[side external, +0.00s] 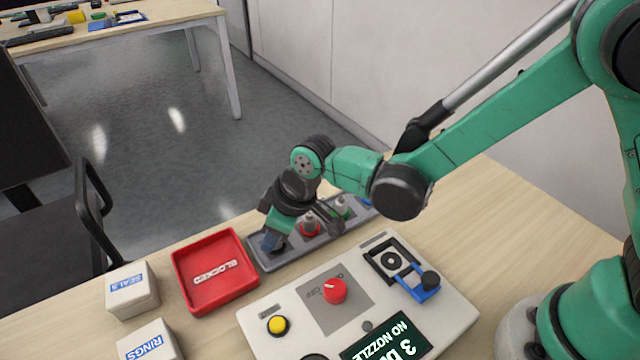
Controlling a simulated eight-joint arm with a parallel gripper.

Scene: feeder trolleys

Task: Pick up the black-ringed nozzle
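A long grey tray (292,254) lies behind the control box and holds a row of small nozzles. A red-ringed nozzle (309,227) stands near its middle, with a green-ringed one (342,208) and a blue one (366,200) farther right. My gripper (273,242) points down at the tray's left end, left of the red-ringed nozzle. I cannot make out a black-ringed nozzle; my gripper and wrist hide that end of the tray. Whether the fingers are open or shut on something does not show.
A red bin (188,300) marked BLOCKED sits left of the tray. The control box (300,325) has a red knob (335,291) and a yellow button (278,325). Bare tabletop lies at right.

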